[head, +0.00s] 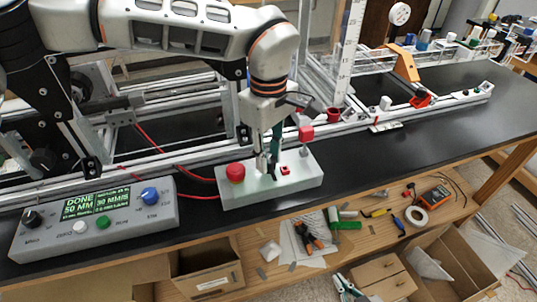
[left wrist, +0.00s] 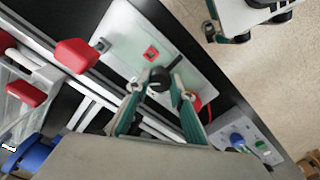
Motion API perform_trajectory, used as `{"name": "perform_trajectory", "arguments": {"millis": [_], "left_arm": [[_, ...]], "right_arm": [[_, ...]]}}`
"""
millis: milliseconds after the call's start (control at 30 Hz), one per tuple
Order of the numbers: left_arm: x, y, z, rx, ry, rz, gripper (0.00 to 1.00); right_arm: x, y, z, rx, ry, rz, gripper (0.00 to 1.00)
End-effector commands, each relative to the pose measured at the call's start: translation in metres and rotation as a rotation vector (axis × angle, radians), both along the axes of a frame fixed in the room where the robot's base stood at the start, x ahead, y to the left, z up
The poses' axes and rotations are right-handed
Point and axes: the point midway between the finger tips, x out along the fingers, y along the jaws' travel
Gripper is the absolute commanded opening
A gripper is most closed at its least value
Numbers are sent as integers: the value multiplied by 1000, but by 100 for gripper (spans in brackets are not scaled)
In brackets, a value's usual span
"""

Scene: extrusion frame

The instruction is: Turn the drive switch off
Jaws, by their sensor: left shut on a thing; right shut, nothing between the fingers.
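No label tells which control is the drive switch. My left gripper (head: 262,163) points down at the box. In the left wrist view its fingers close around a black knob (left wrist: 159,79) between the rocker and the mushroom button, which is mostly hidden there. My right gripper (head: 345,285) is low at the bottom edge, away from the box.
A grey control box (head: 95,222) at left shows "DONE 50 MM" on its display. Extrusion rails run behind the switch box. Tools and cartons fill the lower shelf.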

Motion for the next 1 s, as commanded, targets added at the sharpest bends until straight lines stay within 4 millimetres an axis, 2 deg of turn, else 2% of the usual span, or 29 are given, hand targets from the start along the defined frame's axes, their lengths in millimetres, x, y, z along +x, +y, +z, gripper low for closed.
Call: {"name": "perform_trajectory", "arguments": {"millis": [367,1000], "left_arm": [[0,0,0,-2,1,156,1],[-1,0,-1,-1,2,750,1]], "right_arm": [[1,0,0,0,-2,-1,0],[-1,0,-6,-1,3,0,0]]}}
